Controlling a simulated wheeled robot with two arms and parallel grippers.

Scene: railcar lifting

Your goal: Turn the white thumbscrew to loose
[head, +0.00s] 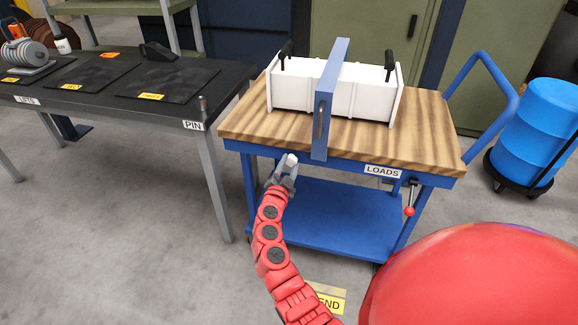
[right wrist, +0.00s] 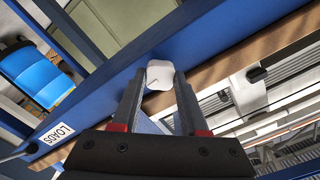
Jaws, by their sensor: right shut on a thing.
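The white thumbscrew (head: 291,159) shows as a small pale block at the blue front edge of the cart (head: 440,180), left of the LOADS label. In the right wrist view the thumbscrew (right wrist: 160,75) is a rounded white square with a small dark mark on its face. My right gripper (head: 284,178) is shut on it, with one grey finger on each side; the gripper also fills the lower part of the right wrist view (right wrist: 160,100). The fingers hide parts of its sides. My left gripper is not in view.
A white box (head: 375,98) with black handles stands on the wooden cart top, with an upright blue bar (head: 328,100) across it. A red-knobbed lever (head: 409,208) hangs at the cart's right. A black table (head: 100,85) stands left; a blue drum (head: 540,125) stands right.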

